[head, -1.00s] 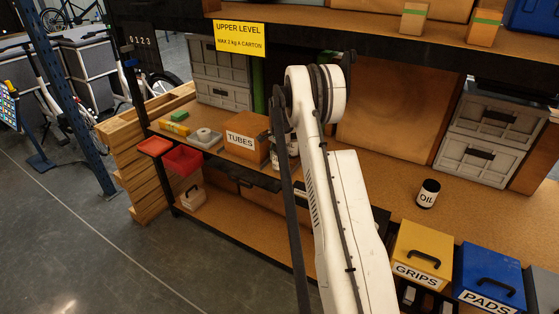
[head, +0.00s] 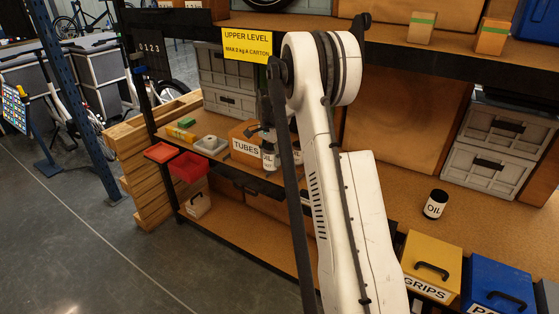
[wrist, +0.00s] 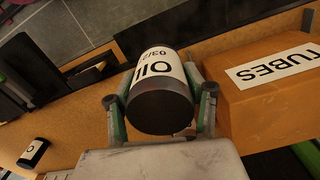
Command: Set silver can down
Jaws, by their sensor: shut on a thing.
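A can labelled OIL (wrist: 160,85), with a dark grey end and a white label, is between the fingers of my gripper (wrist: 163,106) in the wrist view. My gripper is shut on it. In the head view this can (head: 268,157) hangs or stands in front of the TUBES carton, at the front of the middle shelf; my gripper (head: 261,136) is small and partly hidden by my arm. I cannot tell whether the can touches the shelf. Another OIL can (head: 435,204), with a black top, stands on the right part of the bench.
The TUBES carton (wrist: 268,95) is close beside my gripper. A grey tray (head: 210,145) and red bins (head: 188,167) sit to its left. A yellow GRIPS box (head: 432,262) and blue PADS box (head: 497,284) stand at lower right. The bench around the black-topped can is clear.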

